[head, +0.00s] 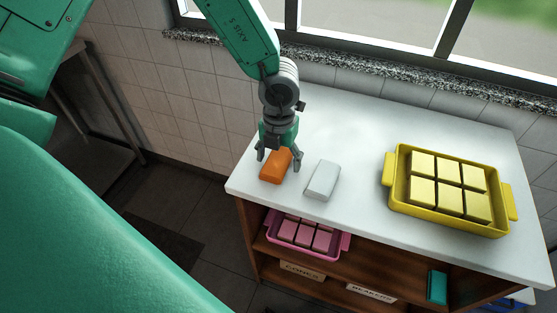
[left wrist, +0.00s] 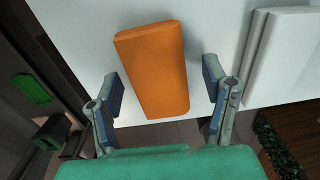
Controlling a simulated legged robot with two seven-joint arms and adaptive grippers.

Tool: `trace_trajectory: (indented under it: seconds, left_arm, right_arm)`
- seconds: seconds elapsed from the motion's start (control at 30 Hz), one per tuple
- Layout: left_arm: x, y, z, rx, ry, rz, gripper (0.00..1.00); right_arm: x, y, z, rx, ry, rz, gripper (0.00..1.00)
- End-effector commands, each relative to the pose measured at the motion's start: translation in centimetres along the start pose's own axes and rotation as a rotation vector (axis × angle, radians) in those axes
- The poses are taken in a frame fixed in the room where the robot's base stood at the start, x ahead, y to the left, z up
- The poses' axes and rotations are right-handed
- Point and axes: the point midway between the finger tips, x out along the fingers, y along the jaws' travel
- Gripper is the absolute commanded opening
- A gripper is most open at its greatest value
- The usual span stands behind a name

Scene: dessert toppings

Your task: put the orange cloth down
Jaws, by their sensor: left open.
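The orange cloth (head: 275,166) is a folded orange block on the left end of the white counter. My left gripper (head: 279,163) is right over it, pointing down. In the left wrist view the orange cloth (left wrist: 155,68) lies between the two spread fingers of my left gripper (left wrist: 163,92), with a gap on each side. The fingers are open and do not touch it in that view. My right gripper is not in view.
A white folded block (head: 322,180) lies just right of the orange cloth. A yellow tray (head: 398,205) with several pale yellow blocks stands further right. Below, a pink tray (head: 347,243) sits on a shelf. The counter's back middle is clear.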

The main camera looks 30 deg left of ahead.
Motion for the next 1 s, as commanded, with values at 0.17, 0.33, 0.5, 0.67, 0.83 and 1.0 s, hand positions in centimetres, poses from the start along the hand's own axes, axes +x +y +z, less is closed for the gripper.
trace_trajectory:
  seconds: [0.17,0.33,0.5,0.67,0.83,1.0]
  left_arm:
    - [-4.0,0.0,0.1,-0.003,-0.004,-0.005,0.68]
    - [-7.6,0.0,0.0,-0.003,-0.003,-0.005,0.68]
    - [-10.1,0.0,0.0,-0.002,-0.001,-0.003,0.68]
    - [-11.1,0.0,0.0,-0.001,0.000,-0.001,0.68]
    - [-11.2,0.0,-0.1,0.000,0.001,0.000,0.68]
    - [-11.1,0.1,-0.1,-0.001,0.001,-0.001,0.68]
  right_arm:
    - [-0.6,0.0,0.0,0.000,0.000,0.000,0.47]
    - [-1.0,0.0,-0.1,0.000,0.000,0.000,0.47]
    - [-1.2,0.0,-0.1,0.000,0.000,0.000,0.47]
    - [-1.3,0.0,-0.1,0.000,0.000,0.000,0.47]
    - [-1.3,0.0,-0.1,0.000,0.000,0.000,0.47]
    - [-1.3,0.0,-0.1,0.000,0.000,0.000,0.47]
